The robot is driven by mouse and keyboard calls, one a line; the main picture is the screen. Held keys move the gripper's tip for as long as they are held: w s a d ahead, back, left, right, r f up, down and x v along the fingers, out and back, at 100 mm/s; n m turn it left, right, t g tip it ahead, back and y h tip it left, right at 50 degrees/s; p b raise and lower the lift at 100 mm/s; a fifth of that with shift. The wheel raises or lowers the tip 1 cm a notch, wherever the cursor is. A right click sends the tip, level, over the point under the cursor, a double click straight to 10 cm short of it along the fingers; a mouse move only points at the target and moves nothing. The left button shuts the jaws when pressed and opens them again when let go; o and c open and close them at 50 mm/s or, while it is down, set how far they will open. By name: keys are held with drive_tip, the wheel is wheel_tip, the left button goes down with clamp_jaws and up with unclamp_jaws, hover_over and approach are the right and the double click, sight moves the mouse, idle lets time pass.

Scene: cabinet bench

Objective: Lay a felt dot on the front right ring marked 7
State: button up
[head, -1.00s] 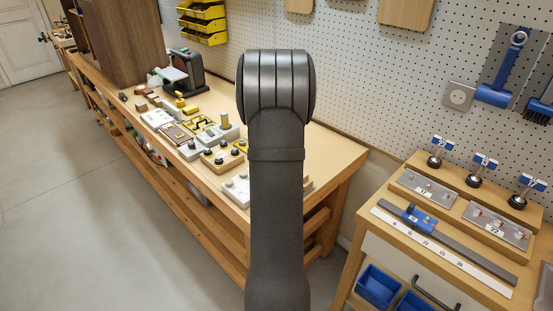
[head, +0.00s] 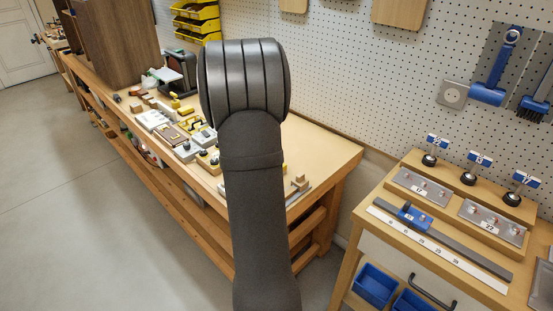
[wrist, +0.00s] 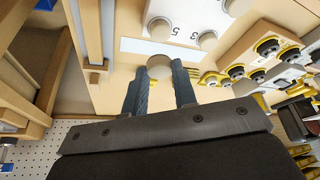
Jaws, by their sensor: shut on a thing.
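In the wrist view my gripper (wrist: 159,68) is shut on a round beige-grey felt dot (wrist: 160,66), held between its two blue-grey fingertips. Beyond the fingertips is a white block (wrist: 178,31) with round light spots and printed numbers, seen upside down; a 5 and perhaps a 3 show. I cannot make out a ring marked 7. A pale blank strip lies between the dot and the block. In the head view my arm hides the gripper, the dot and most of this part of the bench.
On the wooden bench (head: 325,150) stand yellow-based fixtures with black knobs (wrist: 267,48) beside the white block. Small wooden blocks (head: 300,182) lie near the bench's right end. A separate cabinet (head: 372,212) with metal plates stands to the right. The bench's back right surface is clear.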

drive_tip(key=s+a, duration=0.1)
drive_tip(key=s+a+n, duration=0.1)
drive_tip(key=a, duration=0.1)
drive_tip(key=s+a+n, duration=0.1)
drive_tip(key=shift+s+a+f+y, duration=0.35)
drive_tip(key=shift+s+a+y, duration=0.05)
drive_tip(key=shift+s+a+f, duration=0.15)
drive_tip(key=shift+f, duration=2.6)
drive_tip(key=shift+f, duration=0.25)
drive_tip(key=o, duration=1.1)
drive_tip(key=shift+r, duration=3.5)
